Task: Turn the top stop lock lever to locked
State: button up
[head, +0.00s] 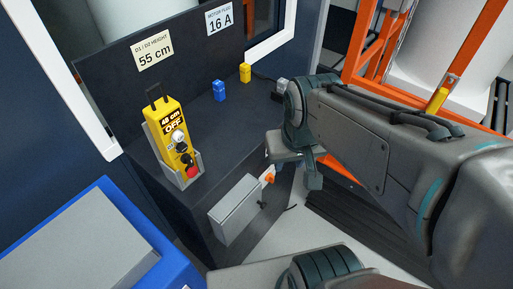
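No part in view is labelled as the top stop lock lever. A yellow handle-like piece (437,100) hangs from a pale bracket on the orange frame at the upper right. It is tilted, and its setting cannot be read. A small orange part (268,177) sits at the right end of a grey box (235,208) on the dark cabinet; whether it is a lever is unclear. My gripper (308,168) is near the middle of the head view, beside the cabinet's right side and well apart from the yellow piece. Its fingers are partly hidden by the arm, and I see nothing held.
A yellow pendant (172,140) reading "48 cm OFF" stands in a grey holder on the dark cabinet (225,140). Blue (219,91) and yellow (245,73) small parts are behind it. The orange frame (372,55) encloses a white tank (425,60).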

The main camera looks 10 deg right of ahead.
aim_at(270, 177)
jog(key=u, duration=0.05)
jog(key=k, duration=0.7)
jog(key=z, duration=1)
jog(key=i, duration=0.5)
